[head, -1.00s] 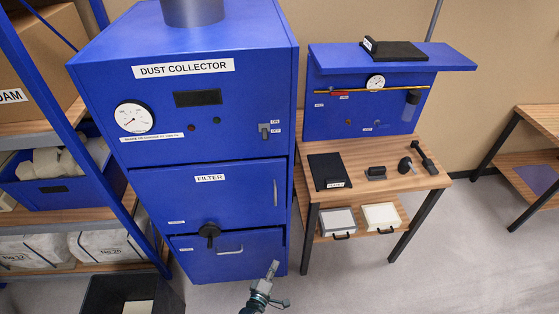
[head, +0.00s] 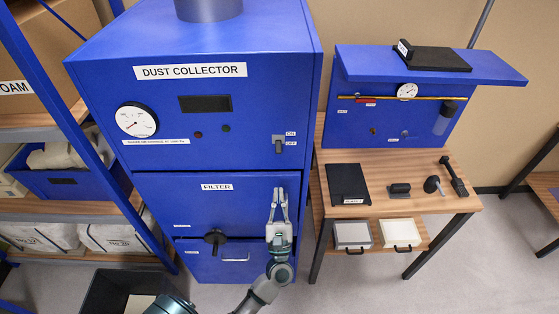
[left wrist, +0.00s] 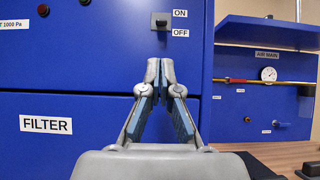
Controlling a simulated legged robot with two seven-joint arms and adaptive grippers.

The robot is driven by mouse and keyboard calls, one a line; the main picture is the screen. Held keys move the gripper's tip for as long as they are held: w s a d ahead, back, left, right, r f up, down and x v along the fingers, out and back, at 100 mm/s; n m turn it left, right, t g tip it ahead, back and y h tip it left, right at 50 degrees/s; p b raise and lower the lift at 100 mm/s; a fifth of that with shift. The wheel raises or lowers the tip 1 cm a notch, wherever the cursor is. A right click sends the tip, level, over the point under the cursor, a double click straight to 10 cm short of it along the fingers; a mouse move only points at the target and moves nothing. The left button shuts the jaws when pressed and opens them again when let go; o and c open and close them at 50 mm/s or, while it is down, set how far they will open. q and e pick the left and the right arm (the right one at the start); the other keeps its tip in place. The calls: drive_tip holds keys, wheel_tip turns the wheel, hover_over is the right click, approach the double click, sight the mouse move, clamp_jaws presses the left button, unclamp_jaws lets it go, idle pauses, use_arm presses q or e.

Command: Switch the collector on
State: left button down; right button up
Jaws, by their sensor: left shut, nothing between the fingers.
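The blue dust collector (head: 275,85) stands in front of me. Its toggle switch (head: 279,143) is on the right of the upper panel, between small ON and OFF labels; its lever appears to point down toward OFF. My right gripper is not in view.
The filter door (head: 190,203) has a black knob (head: 215,238) below it. A wooden bench (head: 430,205) with small tools and a blue panel (head: 390,110) stands to the right. Shelving with bins is on the left, and a black bin (head: 105,292) stands on the floor.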

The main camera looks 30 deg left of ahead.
sight(278, 147)
use_arm(q)
drive_tip(key=p+x, duration=0.4)
drive_tip(key=x, duration=0.6)
drive_tip(key=shift+w+a, duration=0.15)
drive_tip(key=shift+a, duration=0.05)
drive_tip(key=shift+d, duration=0.1)
drive_tip(key=shift+d, duration=0.1)
